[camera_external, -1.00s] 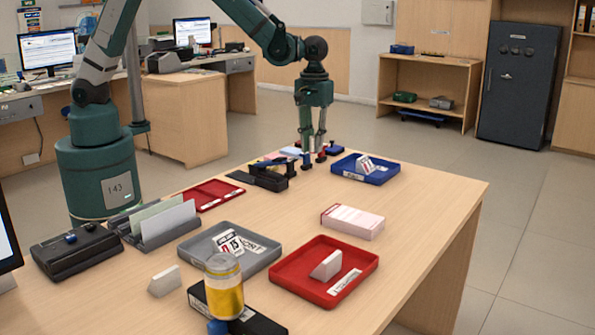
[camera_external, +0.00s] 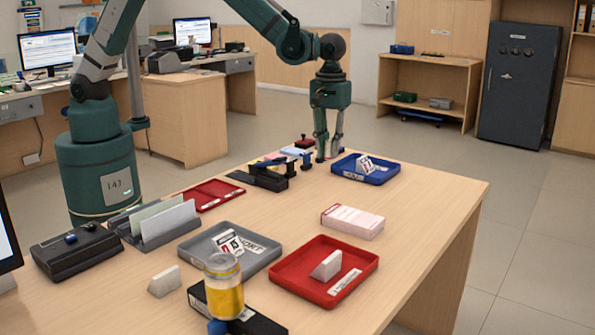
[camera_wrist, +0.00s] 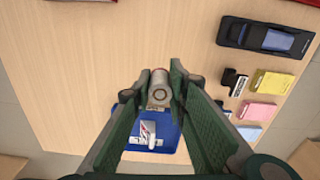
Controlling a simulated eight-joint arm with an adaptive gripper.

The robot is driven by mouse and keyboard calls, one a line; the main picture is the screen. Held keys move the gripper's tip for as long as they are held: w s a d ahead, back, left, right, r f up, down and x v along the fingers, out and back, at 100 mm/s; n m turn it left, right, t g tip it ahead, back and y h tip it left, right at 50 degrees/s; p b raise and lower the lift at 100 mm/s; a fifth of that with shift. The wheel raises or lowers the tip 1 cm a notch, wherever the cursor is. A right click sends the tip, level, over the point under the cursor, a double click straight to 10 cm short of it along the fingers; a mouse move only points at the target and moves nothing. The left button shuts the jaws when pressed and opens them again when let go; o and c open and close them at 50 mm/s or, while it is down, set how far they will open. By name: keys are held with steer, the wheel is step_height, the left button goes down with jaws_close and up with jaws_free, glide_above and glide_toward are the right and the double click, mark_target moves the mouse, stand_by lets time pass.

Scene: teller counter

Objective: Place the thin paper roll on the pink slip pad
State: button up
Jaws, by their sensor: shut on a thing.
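In the external view my gripper (camera_external: 328,158) is low over the far part of the counter, just left of the blue tray, and the roll is not clearly visible there. The pink slip pad (camera_wrist: 259,111) lies to the right of my gripper in the wrist view, between a yellow pad (camera_wrist: 273,83) and a light blue pad (camera_wrist: 249,132). Its top looks bare.
The blue tray (camera_external: 347,173) with a small card stand is close beside my gripper. Black stamps (camera_wrist: 234,82) and a dark blue-black device (camera_wrist: 265,38) are beside the pads. A red tray (camera_external: 305,296) and a white-pink box (camera_external: 352,221) stand nearer. The counter between them is clear.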

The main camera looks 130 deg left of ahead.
step_height(320, 180, up, 2)
steer(key=n+p, duration=0.1)
steer(key=p, duration=0.2)
glide_above(353, 216)
steer(key=shift+a+r, duration=0.1)
steer(key=shift+r, duration=0.1)
steer(key=shift+f, duration=0.15)
steer(key=shift+f, duration=3)
steer(key=shift+f+b, duration=0.4)
steer(key=shift+f, duration=1.45)
steer(key=shift+f, duration=0.2)
steer(key=o, duration=0.7)
steer(key=shift+r, duration=0.2)
